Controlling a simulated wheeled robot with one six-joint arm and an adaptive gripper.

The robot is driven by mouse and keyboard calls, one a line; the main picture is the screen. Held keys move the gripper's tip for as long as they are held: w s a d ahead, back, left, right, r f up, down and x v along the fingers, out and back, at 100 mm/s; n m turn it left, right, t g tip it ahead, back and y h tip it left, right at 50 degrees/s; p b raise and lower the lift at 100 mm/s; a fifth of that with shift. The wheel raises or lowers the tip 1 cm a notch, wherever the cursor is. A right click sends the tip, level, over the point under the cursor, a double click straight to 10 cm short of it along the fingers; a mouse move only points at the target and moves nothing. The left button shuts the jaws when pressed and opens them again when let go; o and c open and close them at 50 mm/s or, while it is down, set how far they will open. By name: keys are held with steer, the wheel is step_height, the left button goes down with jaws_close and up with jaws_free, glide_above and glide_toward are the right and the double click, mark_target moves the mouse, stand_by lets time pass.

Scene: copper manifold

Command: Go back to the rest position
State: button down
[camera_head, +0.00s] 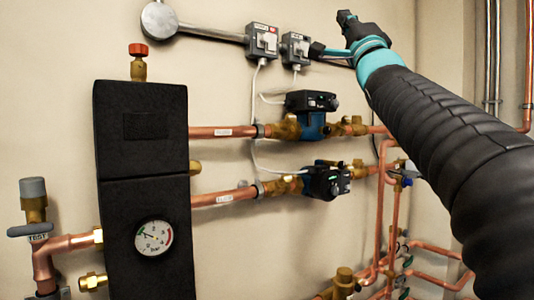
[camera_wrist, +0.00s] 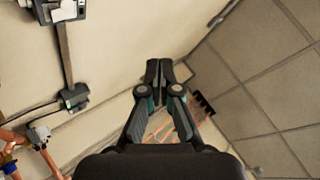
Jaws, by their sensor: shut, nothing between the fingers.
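My gripper (camera_wrist: 159,70) is shut and empty in the wrist view, with its two dark fingertips together. In the head view my arm comes in from the right edge and reaches up to the wall's upper part. The dark end of my arm (camera_head: 347,17) is at the top, to the right of the two grey switch boxes. It appears apart from them, but the exact gap cannot be told.
Two switch boxes (camera_head: 262,41) (camera_head: 295,49) sit on the wall. Below are two pumps (camera_head: 311,113) (camera_head: 326,181) on copper pipes, and a black insulated block (camera_head: 141,130) with a gauge (camera_head: 153,237). A ceiling grid (camera_wrist: 262,97) fills the wrist view's right.

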steer(key=w+d+f+n+g+h, duration=0.1)
steer(key=w+d+f+g+h, duration=0.15)
steer(key=f, duration=0.35)
steer(key=w+d+f+n+g+h, duration=0.1)
steer(key=w+f+g+h, duration=0.1)
steer(key=w+f, duration=0.35)
steer(key=w+d+f+n+g+h, duration=0.1)
steer(key=d+f+g+h, duration=0.15)
steer(key=f, duration=0.45)
steer(key=s+f+n+g, duration=0.2)
steer(key=f+g, duration=0.1)
steer(key=f, duration=0.5)
steer(key=s+f+n+g, duration=0.2)
steer(key=f, duration=0.6)
steer(key=s+a+f+n+g, duration=0.1)
steer(key=s+f+n+g, duration=0.15)
steer(key=s+f, duration=0.5)
steer(key=s+a+f+n+g, duration=0.15)
steer(key=s+f+g, duration=0.3)
steer(key=f, duration=0.55)
steer(key=s+a+f+n+g+y, duration=0.1)
steer(key=s+a+f, duration=0.1)
steer(key=s+f, duration=0.5)
steer(key=s+a+f+n+g, duration=0.1)
steer(key=s+a+f, duration=0.1)
steer(key=s+f, duration=0.5)
steer(key=s, duration=0.6)
steer(key=shift+s+n+y, duration=0.3)
steer(key=shift+s+y, duration=0.1)
